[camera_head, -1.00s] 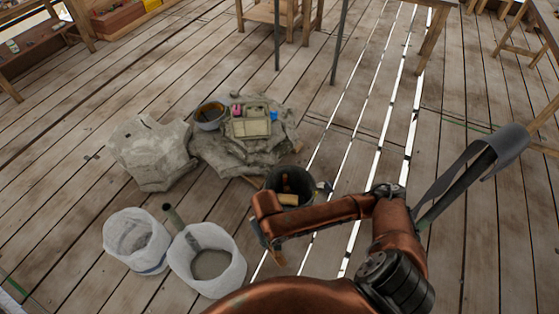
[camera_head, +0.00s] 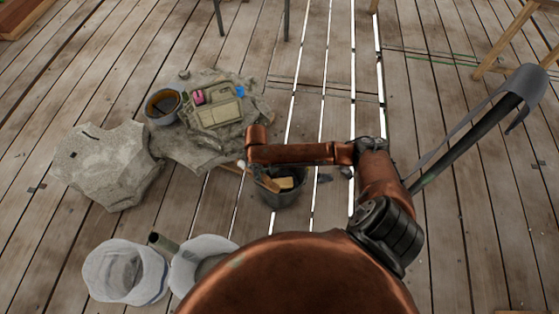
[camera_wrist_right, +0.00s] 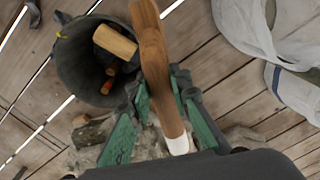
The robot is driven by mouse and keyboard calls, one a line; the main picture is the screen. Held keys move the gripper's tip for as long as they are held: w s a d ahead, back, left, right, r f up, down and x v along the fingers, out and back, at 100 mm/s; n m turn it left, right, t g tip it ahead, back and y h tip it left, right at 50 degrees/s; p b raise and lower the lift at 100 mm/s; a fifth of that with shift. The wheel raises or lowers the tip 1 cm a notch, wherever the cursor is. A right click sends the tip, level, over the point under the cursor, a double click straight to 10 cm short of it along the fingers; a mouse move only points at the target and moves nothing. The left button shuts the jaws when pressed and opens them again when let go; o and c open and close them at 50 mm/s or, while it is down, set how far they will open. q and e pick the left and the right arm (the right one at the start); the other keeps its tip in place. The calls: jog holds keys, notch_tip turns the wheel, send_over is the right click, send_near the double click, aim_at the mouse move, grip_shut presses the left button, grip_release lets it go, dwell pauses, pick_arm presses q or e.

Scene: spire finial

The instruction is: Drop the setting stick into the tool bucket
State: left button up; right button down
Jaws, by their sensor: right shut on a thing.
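The setting stick (camera_wrist_right: 153,55) is a brown wooden stick with a white end. My right gripper (camera_wrist_right: 160,88) is shut on it, with green-lined fingers on both sides. The dark tool bucket (camera_wrist_right: 72,70) stands open to the left of the stick in the wrist view. The stick's far end is beside the bucket's rim in that picture; its height above the rim is unclear. In the head view the bucket (camera_head: 284,200) is just below my copper forearm, which largely hides the gripper. A light wooden block (camera_wrist_right: 115,42) lies in the bucket. My left gripper is not in view.
White bags (camera_head: 125,272) stand at the lower left. The plank floor to the right is mostly clear.

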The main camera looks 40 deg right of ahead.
pick_arm(q)
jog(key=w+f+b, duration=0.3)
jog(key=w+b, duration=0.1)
jog(key=b, duration=0.3)
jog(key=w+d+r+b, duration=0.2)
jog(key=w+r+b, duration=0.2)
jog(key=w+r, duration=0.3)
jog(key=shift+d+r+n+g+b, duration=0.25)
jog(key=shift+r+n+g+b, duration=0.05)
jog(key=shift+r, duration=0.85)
pick_arm(e)
jog(key=w+d+f+n, duration=0.2)
jog(key=w+d+f, duration=0.1)
jog(key=d+f, duration=0.6)
jog(key=w+d+f+n, duration=0.1)
jog(key=w+d+f, duration=0.2)
jog(key=d+f, duration=0.6)
jog(key=shift+w+d+f+n, duration=0.2)
jog(key=shift+f+n, duration=0.2)
jog(key=shift+f, duration=2.9)
jog(key=c, duration=1.7)
grip_release()
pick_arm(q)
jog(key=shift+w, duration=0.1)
pick_arm(e)
notch_tip(320, 180, up, 12)
jog(key=shift+f, duration=0.1)
